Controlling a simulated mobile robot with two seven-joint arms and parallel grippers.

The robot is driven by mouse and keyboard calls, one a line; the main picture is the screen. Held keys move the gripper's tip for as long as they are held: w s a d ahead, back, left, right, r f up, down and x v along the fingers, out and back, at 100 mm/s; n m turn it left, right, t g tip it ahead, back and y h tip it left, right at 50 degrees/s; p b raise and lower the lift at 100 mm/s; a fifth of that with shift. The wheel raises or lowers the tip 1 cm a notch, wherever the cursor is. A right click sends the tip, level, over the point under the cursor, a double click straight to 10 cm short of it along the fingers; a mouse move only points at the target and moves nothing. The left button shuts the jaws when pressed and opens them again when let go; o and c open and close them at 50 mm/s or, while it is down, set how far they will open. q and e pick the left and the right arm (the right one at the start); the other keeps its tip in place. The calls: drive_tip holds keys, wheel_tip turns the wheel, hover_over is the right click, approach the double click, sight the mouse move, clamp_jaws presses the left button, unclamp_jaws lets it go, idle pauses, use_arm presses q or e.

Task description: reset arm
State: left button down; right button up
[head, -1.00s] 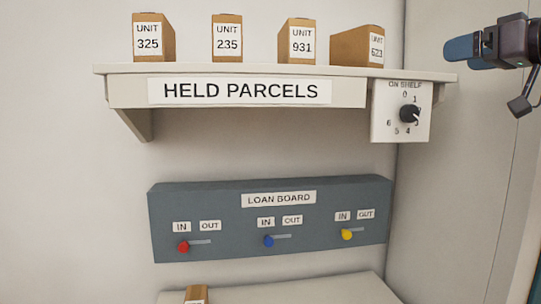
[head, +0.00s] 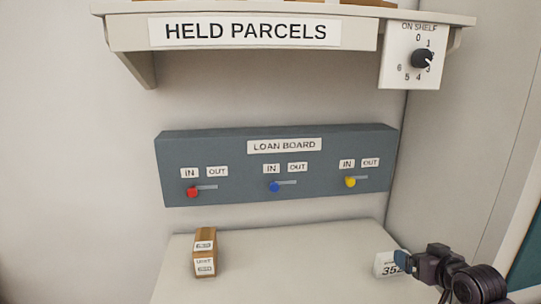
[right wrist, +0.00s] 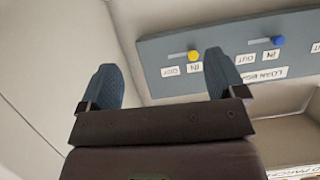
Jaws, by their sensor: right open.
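My right gripper (head: 402,258) is at the lower right of the head view, over the right end of the pale counter. In the right wrist view its two blue-grey fingers (right wrist: 162,82) stand wide apart with nothing between them. In the head view it partly covers a white label reading 352 (head: 389,264); what bears the label is mostly hidden. My left gripper does not show.
The grey loan board (head: 225,147) has red, blue and yellow sliders, all at IN. A brown parcel (head: 204,238) stands on the counter (head: 290,275). Above are the held parcels shelf (head: 118,30) and a dial box (head: 398,72). The counter's middle is clear.

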drive_tip(key=s+a+f+h, duration=0.1)
drive_tip(key=s+a+f, duration=0.2)
drive_tip(key=s+f, duration=0.9)
drive_tip(key=s+a+f+g+h, duration=0.1)
drive_tip(key=s+a+f, duration=0.3)
drive_tip(key=s+f, duration=0.7)
drive_tip(key=s, duration=0.5)
drive_tip(key=shift+a+f+g+h, duration=0.3)
drive_tip(key=shift+f, duration=0.05)
